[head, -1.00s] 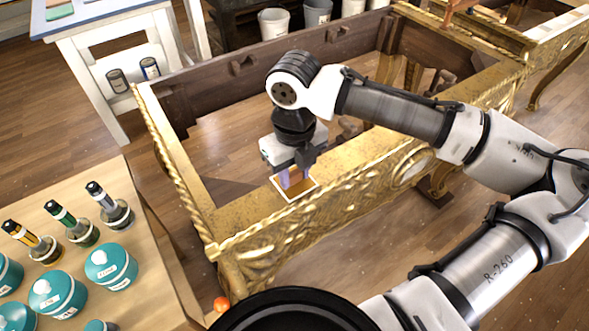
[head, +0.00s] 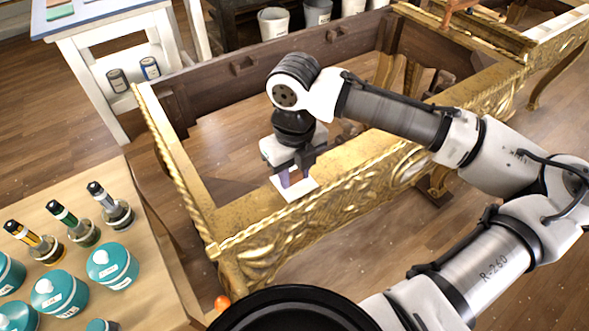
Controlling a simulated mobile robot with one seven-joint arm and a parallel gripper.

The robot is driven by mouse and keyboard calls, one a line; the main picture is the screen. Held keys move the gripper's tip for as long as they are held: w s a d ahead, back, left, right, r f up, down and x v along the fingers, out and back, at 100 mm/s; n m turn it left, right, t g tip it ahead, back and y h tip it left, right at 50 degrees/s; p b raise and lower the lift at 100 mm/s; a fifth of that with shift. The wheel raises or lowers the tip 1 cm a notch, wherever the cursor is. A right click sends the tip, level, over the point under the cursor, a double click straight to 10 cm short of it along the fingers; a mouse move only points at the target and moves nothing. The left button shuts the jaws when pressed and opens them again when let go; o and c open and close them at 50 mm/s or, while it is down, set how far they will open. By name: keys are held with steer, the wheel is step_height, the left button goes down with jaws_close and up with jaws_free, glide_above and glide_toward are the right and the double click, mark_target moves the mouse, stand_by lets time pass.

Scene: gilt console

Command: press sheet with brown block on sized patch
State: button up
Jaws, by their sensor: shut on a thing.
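A small white sheet (head: 300,191) lies on the gilt top rail of the console frame (head: 232,222), near its front left corner. My gripper (head: 292,180) points straight down over it, with its fingertips low at the sheet's back part. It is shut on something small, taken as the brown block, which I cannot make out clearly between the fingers. The fingers hide part of the sheet. I cannot tell whether the block touches it. The sized patch is not seen apart from the sheet.
A wooden table (head: 140,235) at the left holds teal jars (head: 112,264) and several dark-capped bottles (head: 117,207). A white table (head: 110,62) with two small cans stands behind. The frame's middle is open down to the floor.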

stand_by(0.4)
step_height(320, 180, up, 7)
steer(key=p, duration=0.7)
stand_by(0.5)
